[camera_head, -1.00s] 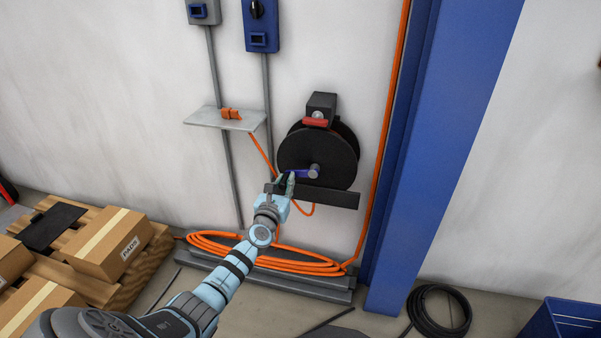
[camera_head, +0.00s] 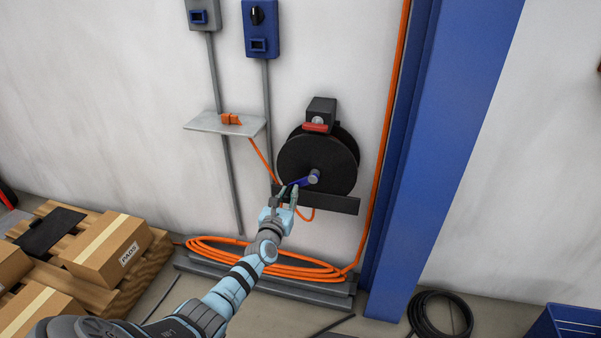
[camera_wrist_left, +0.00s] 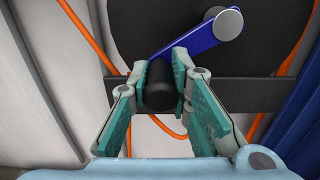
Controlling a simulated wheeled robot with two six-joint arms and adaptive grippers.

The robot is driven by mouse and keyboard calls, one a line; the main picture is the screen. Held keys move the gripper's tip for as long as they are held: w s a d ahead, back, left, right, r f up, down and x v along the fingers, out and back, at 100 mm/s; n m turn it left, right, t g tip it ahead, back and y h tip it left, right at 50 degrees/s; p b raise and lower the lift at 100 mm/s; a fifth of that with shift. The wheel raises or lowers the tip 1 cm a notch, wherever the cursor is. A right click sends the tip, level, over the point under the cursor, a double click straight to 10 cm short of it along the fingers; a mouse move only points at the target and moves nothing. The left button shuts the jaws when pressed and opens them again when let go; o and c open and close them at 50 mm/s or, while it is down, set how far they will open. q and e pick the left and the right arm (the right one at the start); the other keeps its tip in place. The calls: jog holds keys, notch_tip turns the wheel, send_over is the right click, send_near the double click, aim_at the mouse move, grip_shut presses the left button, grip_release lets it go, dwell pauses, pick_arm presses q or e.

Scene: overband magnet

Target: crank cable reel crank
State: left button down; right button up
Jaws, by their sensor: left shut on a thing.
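The black cable reel (camera_head: 312,155) is mounted on the wall, with a blue crank arm (camera_head: 303,181) running from its grey hub (camera_head: 314,176) down to the left. In the left wrist view the crank arm (camera_wrist_left: 196,42) slopes down-left from the round hub (camera_wrist_left: 228,23) to a black handle knob (camera_wrist_left: 159,88). My left gripper (camera_head: 288,195) is at the crank's outer end. The wrist view shows its teal finger pads (camera_wrist_left: 160,85) closed on both sides of the black knob. My right gripper is not in view.
A dark horizontal bar (camera_head: 335,203) crosses below the reel. Orange cable (camera_head: 265,262) lies coiled on the grey ledge beneath. A blue column (camera_head: 420,150) stands right of the reel, and a small shelf (camera_head: 212,123) is on the wall at left.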

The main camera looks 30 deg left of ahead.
pick_arm(q)
jog(key=shift+w+d+f, duration=0.35)
jog(key=shift+d+f, duration=0.45)
jog(key=shift+d, duration=0.05)
jog(key=shift+w+d+f, duration=0.2)
jog(key=shift+d+f, duration=0.1)
jog(key=shift+d, duration=0.25)
jog(key=shift+w+d+f, duration=0.2)
jog(key=shift+d+f, duration=0.05)
jog(key=shift+d, duration=0.3)
jog(key=shift+w+d+f, duration=0.1)
jog(key=shift+w+d, duration=0.15)
jog(key=shift+d, duration=0.35)
jog(key=shift+w+d, duration=0.2)
jog(key=shift+d, duration=0.4)
